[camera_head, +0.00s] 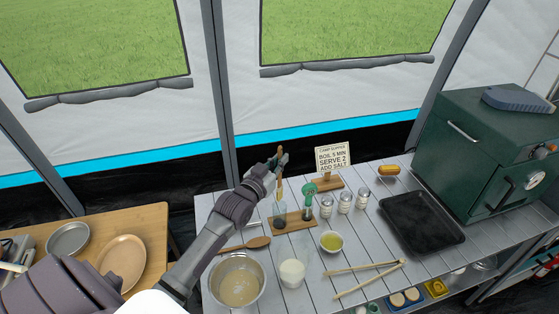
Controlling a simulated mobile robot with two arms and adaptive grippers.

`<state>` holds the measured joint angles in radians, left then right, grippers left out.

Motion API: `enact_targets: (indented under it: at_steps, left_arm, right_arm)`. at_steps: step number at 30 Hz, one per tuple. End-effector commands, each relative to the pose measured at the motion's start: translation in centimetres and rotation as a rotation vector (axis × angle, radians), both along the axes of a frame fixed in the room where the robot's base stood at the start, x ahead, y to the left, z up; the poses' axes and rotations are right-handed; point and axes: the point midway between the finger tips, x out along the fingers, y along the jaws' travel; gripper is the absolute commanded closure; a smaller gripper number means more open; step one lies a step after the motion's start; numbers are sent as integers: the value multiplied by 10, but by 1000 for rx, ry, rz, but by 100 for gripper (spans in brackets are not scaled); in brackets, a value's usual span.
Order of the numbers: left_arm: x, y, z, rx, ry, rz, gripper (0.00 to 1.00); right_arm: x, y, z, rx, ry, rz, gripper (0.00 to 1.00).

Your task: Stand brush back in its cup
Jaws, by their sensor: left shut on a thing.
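My left gripper (276,164) is shut on the brush (279,188), a thin tan stick held roughly upright above the wooden board. A clear cup (280,215) stands on the board (293,225) directly below the brush in this view. The brush's lower end appears at or just above the cup's mouth; I cannot tell whether it is inside. The gripper partly hides the brush's upper part. My right gripper is not in view.
A green-topped tool stands in a second cup (308,208) close on the right. Salt shakers (344,203), a sign (332,158), a yellow-green bowl (332,242), a white cup (291,273), a mixing bowl (237,281), a wooden spoon (245,245), tongs (366,273) and a black tray (421,222) surround the board.

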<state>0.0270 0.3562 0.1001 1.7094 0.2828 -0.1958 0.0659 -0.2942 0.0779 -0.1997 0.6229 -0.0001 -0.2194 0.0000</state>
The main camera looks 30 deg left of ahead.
Motion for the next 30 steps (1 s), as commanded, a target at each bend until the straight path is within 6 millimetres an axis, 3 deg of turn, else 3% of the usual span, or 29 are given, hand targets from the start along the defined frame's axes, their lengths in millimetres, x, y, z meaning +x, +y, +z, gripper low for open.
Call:
enact_targets:
  at_steps: [4,30]
  left_arm:
    - [0,0,-16,0,-1,0,100]
    - [0,0,-82,-1,1,0,100]
  right_arm:
    - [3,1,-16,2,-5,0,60]
    - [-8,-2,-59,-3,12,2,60]
